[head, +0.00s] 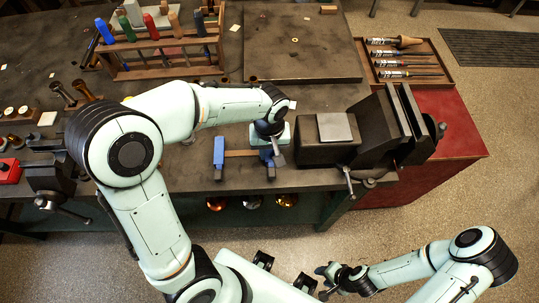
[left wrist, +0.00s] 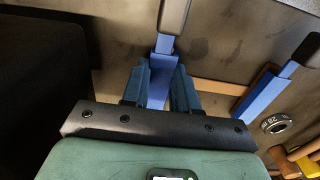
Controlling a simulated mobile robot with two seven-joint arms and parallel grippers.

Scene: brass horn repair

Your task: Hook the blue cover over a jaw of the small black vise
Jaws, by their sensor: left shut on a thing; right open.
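My left gripper (head: 273,152) is shut on a blue cover (head: 269,169) at the bench's front edge, beside the large vise. In the left wrist view the held blue cover (left wrist: 160,82) sits between the fingers (left wrist: 161,92), a dark block at its far end. A second blue cover (head: 219,151) stands to the left; it also shows in the left wrist view (left wrist: 268,92). A wooden bar (head: 240,153) lies between the two covers. The small black vise (head: 50,178) is at the bench's left front, away from both grippers. My right gripper (head: 334,277) is open and empty, low, off the bench.
A large dark vise (head: 325,153) stands just right of my left gripper. A wooden tool rack (head: 165,67) is at the back left. A red box (head: 9,171) and dark cylinders (head: 83,91) are near the small vise. My left arm crosses over the bench's middle.

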